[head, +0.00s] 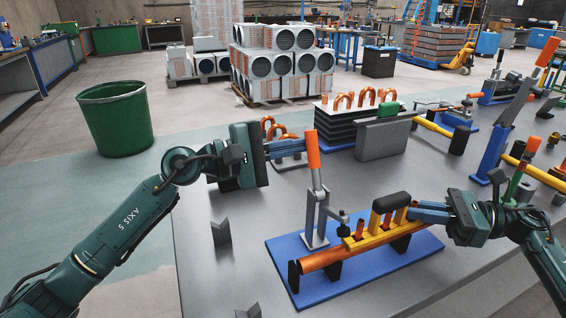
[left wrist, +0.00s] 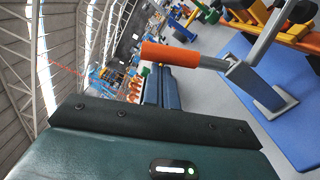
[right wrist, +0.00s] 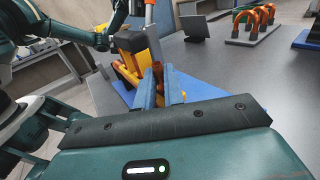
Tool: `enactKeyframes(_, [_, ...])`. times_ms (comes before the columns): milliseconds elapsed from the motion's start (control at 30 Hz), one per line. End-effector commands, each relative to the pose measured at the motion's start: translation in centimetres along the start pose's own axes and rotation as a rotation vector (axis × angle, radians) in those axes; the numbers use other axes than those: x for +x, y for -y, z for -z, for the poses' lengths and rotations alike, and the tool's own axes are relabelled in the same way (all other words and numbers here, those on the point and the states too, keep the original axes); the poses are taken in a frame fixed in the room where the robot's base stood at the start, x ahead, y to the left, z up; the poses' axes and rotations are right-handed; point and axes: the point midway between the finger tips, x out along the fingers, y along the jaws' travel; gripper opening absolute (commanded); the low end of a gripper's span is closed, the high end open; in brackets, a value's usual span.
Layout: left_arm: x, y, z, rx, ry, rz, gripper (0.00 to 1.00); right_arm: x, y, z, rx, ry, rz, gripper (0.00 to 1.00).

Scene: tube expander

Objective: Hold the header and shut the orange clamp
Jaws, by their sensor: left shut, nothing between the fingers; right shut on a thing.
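The orange-handled clamp (head: 316,205) stands on a blue base plate (head: 291,282) with its orange handle (head: 313,150) pointing up. The handle also shows in the left wrist view (left wrist: 185,56). The header (head: 328,259), a copper tube with short stubs, lies along the plate beneath a yellow bar. A black grip on yellow posts (head: 391,202) rises above the bar. My left gripper (head: 303,146) is shut and empty, close beside the orange handle; contact is unclear. My right gripper (head: 413,213) is shut on the header at its right part; the fingers partly hide the hold in the right wrist view (right wrist: 158,88).
A black finned block with copper bends (head: 352,130) and a grey block (head: 383,138) stand behind on the grey table. Other clamp stations (head: 497,135) are at the right.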

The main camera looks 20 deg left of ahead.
Motion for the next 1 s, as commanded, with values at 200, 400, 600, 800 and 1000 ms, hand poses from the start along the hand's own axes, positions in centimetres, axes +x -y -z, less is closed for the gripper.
enactKeyframes(200, [0.1, -0.3, -1.7, 0.174, 0.002, 0.009, 0.00, 0.0, 0.0, 0.0, 0.000, 0.001, 0.000, 0.00])
enactKeyframes(400, [0.1, -0.3, -2.8, 0.285, 0.002, 0.015, 0.00, 0.0, 0.0, 0.0, 0.000, 0.001, 0.000, 0.00])
enactKeyframes(600, [0.2, -0.3, -3.3, 0.349, 0.001, 0.018, 0.00, 0.0, 0.0, 0.0, 0.000, 0.001, 0.000, 0.00])
enactKeyframes(800, [0.2, -0.3, -3.6, 0.372, 0.001, 0.018, 0.00, 0.0, 0.0, 0.0, 0.000, 0.001, 0.000, 0.00])
enactKeyframes(1000, [0.2, -0.3, -3.6, 0.374, 0.001, 0.018, 0.00, 0.0, 0.0, 0.0, 0.000, 0.001, 0.000, 0.00])
